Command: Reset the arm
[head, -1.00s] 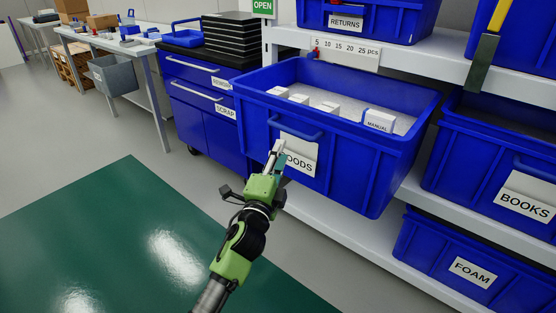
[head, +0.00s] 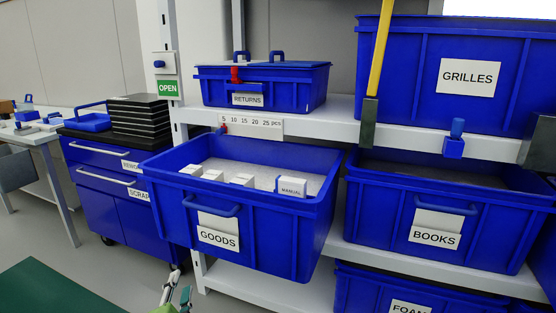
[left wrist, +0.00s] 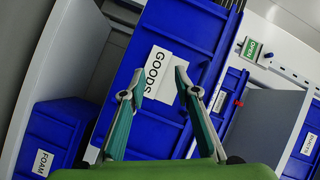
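My left gripper (head: 176,284) is at the bottom edge of the head view, below and in front of the blue GOODS bin (head: 262,243). Most of its arm is out of the picture. In the left wrist view the gripper (left wrist: 160,80) has its two teal-padded fingers spread, with nothing held between them. The GOODS bin (left wrist: 185,35) and its white label (left wrist: 156,73) appear behind the fingers, tilted in that picture. My right gripper is not in view.
A blue drawer cabinet (head: 135,215) stands left. Open floor (head: 95,265) lies at lower left.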

